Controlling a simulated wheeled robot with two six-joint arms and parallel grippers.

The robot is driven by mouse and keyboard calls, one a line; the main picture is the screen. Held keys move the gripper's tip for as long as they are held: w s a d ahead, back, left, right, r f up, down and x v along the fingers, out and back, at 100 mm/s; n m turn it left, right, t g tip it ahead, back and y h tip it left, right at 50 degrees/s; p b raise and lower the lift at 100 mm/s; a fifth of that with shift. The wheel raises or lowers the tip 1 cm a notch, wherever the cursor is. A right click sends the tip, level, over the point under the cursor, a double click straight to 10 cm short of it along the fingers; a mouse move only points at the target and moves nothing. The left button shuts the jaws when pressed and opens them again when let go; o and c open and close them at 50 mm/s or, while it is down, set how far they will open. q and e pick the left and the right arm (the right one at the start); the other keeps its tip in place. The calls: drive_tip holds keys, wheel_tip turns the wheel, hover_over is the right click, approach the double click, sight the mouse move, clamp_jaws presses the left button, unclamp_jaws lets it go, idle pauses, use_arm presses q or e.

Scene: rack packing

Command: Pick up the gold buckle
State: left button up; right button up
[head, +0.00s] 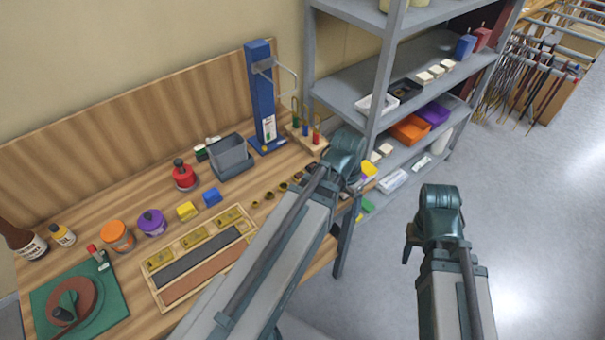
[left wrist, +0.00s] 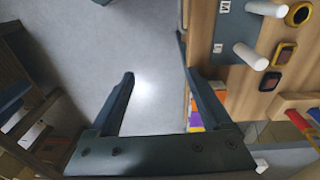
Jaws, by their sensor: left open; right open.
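Several small gold pieces, buckle-like, lie in a row on the wooden bench, one of them a gold piece (head: 269,195) left of my left arm. Which one is the gold buckle is not clear at this size. In the left wrist view a round gold-rimmed piece (left wrist: 299,14) and a square gold-rimmed piece (left wrist: 284,54) lie on the wood at the upper right. My left gripper (left wrist: 155,55) is open and empty, with floor showing between its fingers. In the head view it is above the bench's right end. My right gripper (head: 425,228) is open over the floor, away from the bench.
A wooden tray (head: 157,286) with gold pieces and strips lies at the bench's middle. A blue post (head: 262,98), grey bin (head: 229,158) and several jars stand behind. A grey shelf rack (head: 345,88) stands right of the bench. White pegs (left wrist: 251,56) stick up near the gold-rimmed pieces.

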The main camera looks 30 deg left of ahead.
use_arm(q)
drive_tip(key=w+a+r+t+h+p, duration=0.1)
drive_tip(key=w+a, duration=0.1)
drive_tip(key=a, duration=0.5)
drive_tip(key=w+a+r+t, duration=0.1)
drive_tip(key=w+a+r, duration=0.1)
drive_tip(key=a, duration=0.4)
drive_tip(key=t+p, duration=0.1)
drive_tip(key=t, duration=0.1)
approach(298, 175)
drive_tip(key=b+x, duration=0.1)
drive_tip(key=b, duration=0.2)
drive_tip(key=b+x, duration=0.1)
drive_tip(key=b, duration=0.3)
drive_tip(key=shift+s+d+f+b, duration=0.15)
drive_tip(key=shift+f+b, duration=0.15)
drive_tip(key=shift+f, duration=0.15)
drive_tip(key=shift+w+f, duration=0.15)
drive_tip(key=shift+w, duration=0.05)
drive_tip(key=b+x, duration=0.5)
drive_tip(key=shift+w, duration=0.15)
drive_tip(key=shift+c, duration=0.3)
clamp_jaws()
